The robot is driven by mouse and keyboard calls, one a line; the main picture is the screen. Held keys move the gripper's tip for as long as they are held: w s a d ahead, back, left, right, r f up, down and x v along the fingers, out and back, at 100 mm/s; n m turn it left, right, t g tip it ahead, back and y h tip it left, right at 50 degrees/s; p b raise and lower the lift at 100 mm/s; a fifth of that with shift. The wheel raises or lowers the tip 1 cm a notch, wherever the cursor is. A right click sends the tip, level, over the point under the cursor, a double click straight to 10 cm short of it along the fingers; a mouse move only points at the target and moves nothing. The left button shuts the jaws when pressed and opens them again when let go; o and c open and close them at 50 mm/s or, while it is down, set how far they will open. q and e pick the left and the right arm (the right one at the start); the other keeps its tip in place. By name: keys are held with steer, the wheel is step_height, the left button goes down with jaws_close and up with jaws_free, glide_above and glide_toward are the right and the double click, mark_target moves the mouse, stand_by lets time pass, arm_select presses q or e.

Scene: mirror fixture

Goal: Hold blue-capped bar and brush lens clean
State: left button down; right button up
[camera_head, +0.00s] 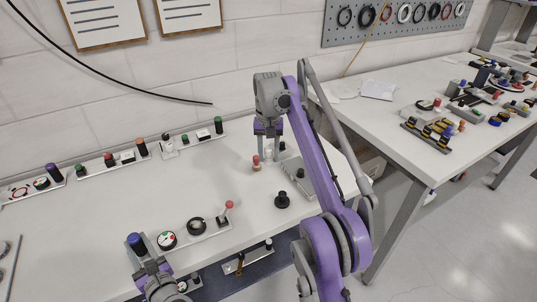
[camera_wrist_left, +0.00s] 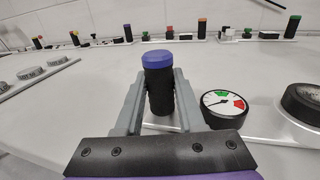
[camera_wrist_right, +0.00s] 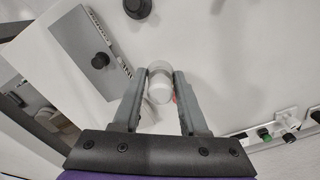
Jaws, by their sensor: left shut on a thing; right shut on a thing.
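The blue-capped bar (camera_head: 136,243) is a dark upright cylinder at the left end of a light plate in the head view. In the left wrist view the bar (camera_wrist_left: 159,85) stands between the fingers of my left gripper (camera_wrist_left: 160,105), which is shut on it. My right gripper (camera_head: 268,134) points down over the table in the head view. In the right wrist view its fingers (camera_wrist_right: 161,88) are shut on a whitish cylinder (camera_wrist_right: 160,80), seen end-on; I cannot tell whether it is the brush. A black ring (camera_head: 196,226), possibly the lens, sits on the bar's plate.
A dial (camera_head: 167,240) and a red-knobbed lever (camera_head: 228,206) share the plate. A grey plate with a black knob (camera_head: 297,178) and a loose black knob (camera_head: 282,200) are nearby. The table's middle is clear.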

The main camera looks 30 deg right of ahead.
jaws_close()
steer(key=s+a+r+m, duration=0.15)
steer(key=a+m, duration=0.25)
steer(key=a, duration=1.2)
steer(key=m, duration=0.5)
glide_toward(189, 227)
steer(key=shift+f, duration=3)
steer(key=shift+d+f, duration=0.2)
steer(key=shift+f, duration=0.05)
steer(key=shift+d, duration=1.75)
steer(key=shift+a, duration=2)
step_height(189, 227, up, 8)
steer(key=shift+f, duration=0.15)
